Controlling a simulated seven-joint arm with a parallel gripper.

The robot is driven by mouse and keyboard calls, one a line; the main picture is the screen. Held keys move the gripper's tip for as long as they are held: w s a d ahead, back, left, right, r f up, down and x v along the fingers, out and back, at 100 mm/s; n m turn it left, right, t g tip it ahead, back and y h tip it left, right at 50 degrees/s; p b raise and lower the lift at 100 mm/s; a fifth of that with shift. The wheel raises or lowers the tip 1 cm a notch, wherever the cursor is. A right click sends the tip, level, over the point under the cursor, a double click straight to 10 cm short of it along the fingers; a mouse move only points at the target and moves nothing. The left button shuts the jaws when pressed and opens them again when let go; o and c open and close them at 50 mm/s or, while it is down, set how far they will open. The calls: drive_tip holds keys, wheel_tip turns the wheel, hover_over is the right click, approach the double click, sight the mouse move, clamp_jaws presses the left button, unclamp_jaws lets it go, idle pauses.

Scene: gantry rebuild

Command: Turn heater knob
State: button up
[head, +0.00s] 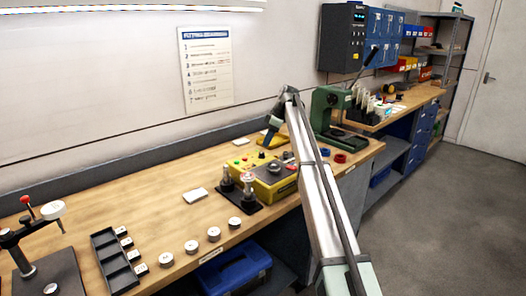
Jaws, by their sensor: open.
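A yellow box-shaped unit (264,189) stands on the wooden bench, with a grey top panel. A dark round knob (274,168) shows on that panel, too small for me to read its angle. I take this unit to be the heater, but no label is legible. My gripper (268,144) points down behind the unit, above the back part of the bench, apart from the knob. It is open, with nothing seen in it. Its fingertips are small and hard to make out.
Two upright posts on a black base (243,206) stand just left of the unit. A green press (327,112) stands to the right, with red rings (340,158) near it. Several white discs (214,234) and a black tray (113,262) lie at the front left.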

sight(262, 155)
drive_tip(key=x, duration=0.6)
drive_tip(key=shift+a+f, duration=0.1)
drive_tip(key=shift+f, duration=0.15)
drive_tip(key=shift+c, duration=0.4)
drive_tip(key=c, duration=0.9)
